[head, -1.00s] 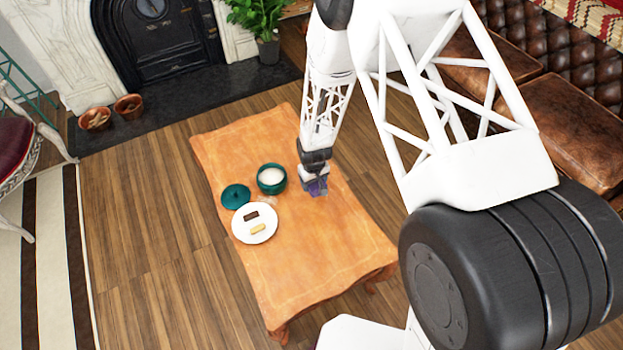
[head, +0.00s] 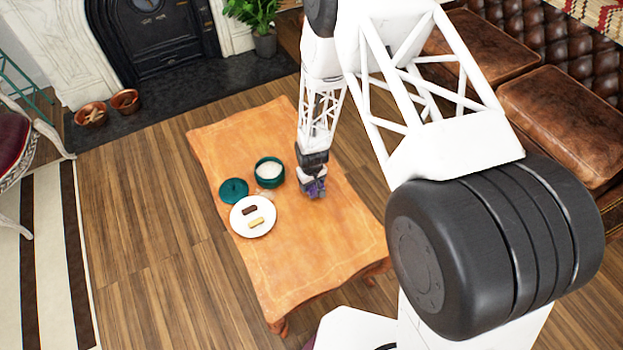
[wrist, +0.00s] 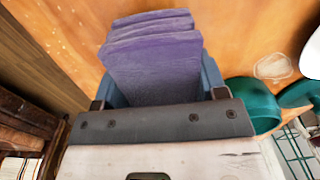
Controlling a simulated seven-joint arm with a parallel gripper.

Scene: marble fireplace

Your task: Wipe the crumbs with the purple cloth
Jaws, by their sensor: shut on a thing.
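My gripper (head: 314,188) is shut on the folded purple cloth (wrist: 155,60), which sticks out between the fingers in the wrist view. In the head view the cloth is a small dark purple patch at the gripper's tip, low over the right part of the wooden table (head: 300,262). I cannot tell if it touches the table top. A pale patch of crumbs (wrist: 273,67) lies on the table in the wrist view, beside the teal pot. In the head view the crumbs (head: 266,195) show faintly between pot and plate, left of my gripper.
The teal pot (head: 270,184) with white contents stands just left of my gripper. Its teal lid (head: 233,191) lies further left. A white plate (head: 242,228) holds a dark bar and a pale bar. The table's front half is clear.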

